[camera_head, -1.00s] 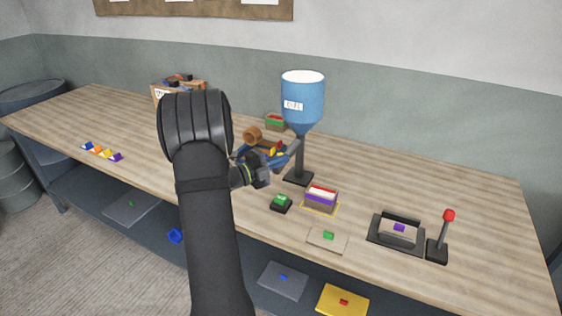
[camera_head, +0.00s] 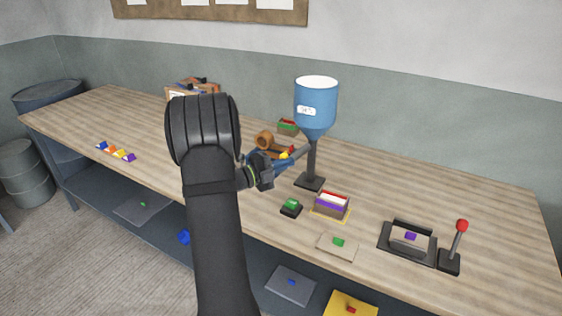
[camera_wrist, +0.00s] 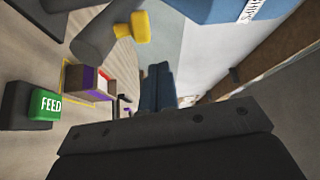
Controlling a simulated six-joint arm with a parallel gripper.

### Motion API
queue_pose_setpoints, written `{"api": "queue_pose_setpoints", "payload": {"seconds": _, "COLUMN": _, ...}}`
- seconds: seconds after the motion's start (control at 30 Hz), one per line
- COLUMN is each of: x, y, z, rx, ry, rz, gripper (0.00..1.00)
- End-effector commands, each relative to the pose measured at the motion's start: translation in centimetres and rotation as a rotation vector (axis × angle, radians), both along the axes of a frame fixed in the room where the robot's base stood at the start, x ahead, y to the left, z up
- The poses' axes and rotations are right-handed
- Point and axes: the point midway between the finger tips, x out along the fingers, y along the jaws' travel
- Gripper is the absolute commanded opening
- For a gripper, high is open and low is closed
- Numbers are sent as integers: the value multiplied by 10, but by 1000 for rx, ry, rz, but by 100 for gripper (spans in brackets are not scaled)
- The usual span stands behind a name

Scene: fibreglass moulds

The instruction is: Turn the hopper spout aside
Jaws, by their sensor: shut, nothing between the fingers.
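The blue hopper (camera_head: 316,103) stands on a dark post near the middle of the bench. Its grey spout (camera_head: 299,152) slants down to the left, with a yellow knob (camera_head: 284,155) by its lower end. In the wrist view the grey spout (camera_wrist: 103,32) and yellow knob (camera_wrist: 139,28) are at the upper left, and part of the blue hopper (camera_wrist: 205,8) is at the top. My gripper (camera_head: 279,164) is shut and empty, close to the spout's lower end. Its fingers (camera_wrist: 158,72) appear apart from the knob in the wrist view. Whether they touch the spout is unclear.
A brown roll (camera_head: 265,140) lies behind my gripper. The left bench is mostly clear.

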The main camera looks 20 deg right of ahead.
Motion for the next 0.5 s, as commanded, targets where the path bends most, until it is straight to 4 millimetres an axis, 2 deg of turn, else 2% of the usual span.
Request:
{"api": "queue_pose_setpoints", "payload": {"seconds": 0.03, "x": -13, "y": -5, "z": 2, "rx": 1, "ry": 3, "rz": -5, "gripper": 0}}
{"api": "queue_pose_setpoints", "payload": {"seconds": 0.1, "x": -7, "y": 19, "z": 0, "rx": 0, "ry": 1, "rz": 3, "gripper": 0}}
{"api": "queue_pose_setpoints", "payload": {"seconds": 0.3, "x": -5, "y": 63, "z": -3, "rx": 1, "ry": 1, "rz": -1, "gripper": 0}}
{"api": "queue_pose_setpoints", "payload": {"seconds": 0.5, "x": -4, "y": 89, "z": -4, "rx": 0, "ry": 1, "rz": -6, "gripper": 0}}
